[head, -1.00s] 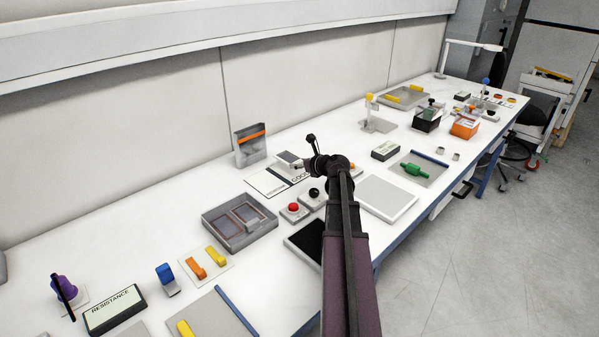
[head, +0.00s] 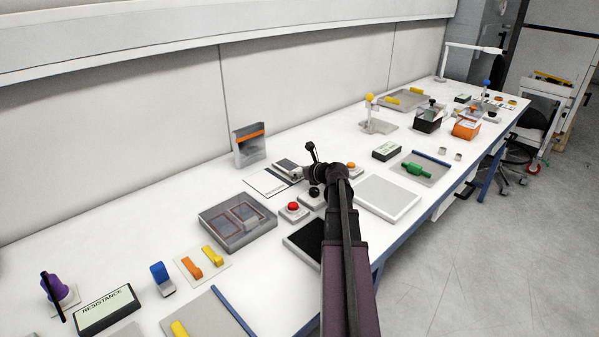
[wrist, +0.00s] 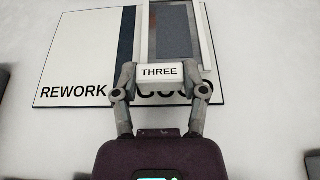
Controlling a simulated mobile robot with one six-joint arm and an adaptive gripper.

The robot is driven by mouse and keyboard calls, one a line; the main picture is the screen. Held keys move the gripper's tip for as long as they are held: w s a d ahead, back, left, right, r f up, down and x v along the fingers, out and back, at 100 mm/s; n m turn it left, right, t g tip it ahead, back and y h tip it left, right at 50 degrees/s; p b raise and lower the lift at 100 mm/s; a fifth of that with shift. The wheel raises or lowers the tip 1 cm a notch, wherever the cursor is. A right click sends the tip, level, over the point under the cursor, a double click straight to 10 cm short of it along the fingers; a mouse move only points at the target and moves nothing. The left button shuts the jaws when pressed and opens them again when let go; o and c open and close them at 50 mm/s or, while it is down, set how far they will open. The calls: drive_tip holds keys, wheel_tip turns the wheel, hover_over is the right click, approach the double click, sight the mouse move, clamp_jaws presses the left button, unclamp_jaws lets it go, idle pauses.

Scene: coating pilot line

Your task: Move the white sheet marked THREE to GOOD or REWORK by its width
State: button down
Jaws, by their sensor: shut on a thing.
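My gripper (wrist: 160,88) is shut on the white tab of the sheet marked THREE (wrist: 159,71). The sheet has a pale frame around a dark grey area and extends away from the fingers. It lies over the right, GOOD side of the white sorting board (wrist: 85,50), right of the dark dividing stripe (wrist: 127,38). The word GOOD is partly hidden by the tab and fingers; REWORK is clear on the left. In the head view the sheet (head: 286,166) is over the board (head: 262,182), with my gripper (head: 303,171) at its right. I cannot tell whether the sheet touches the board.
A grey tray (head: 215,238) with two framed panels is nearer on the bench. A red button (head: 293,207) and a black knob stand close below my gripper. A grey box with an orange stripe (head: 249,150) stands behind the board, against the wall side.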

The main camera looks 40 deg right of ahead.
drive_tip(key=shift+f+b, duration=0.45)
drive_tip(key=shift+s, duration=0.1)
drive_tip(key=shift+c, duration=0.7)
unclamp_jaws()
drive_tip(key=shift+a, duration=0.1)
drive_tip(key=shift+s, duration=0.1)
drive_tip(key=shift+r, duration=0.15)
drive_tip(key=shift+r+p, duration=0.5)
drive_tip(key=shift+p, duration=0.25)
drive_tip(key=p+v, duration=0.4)
drive_tip(key=v, duration=0.7)
drive_tip(key=shift+s+r, duration=0.2)
drive_tip(key=shift+s, duration=0.05)
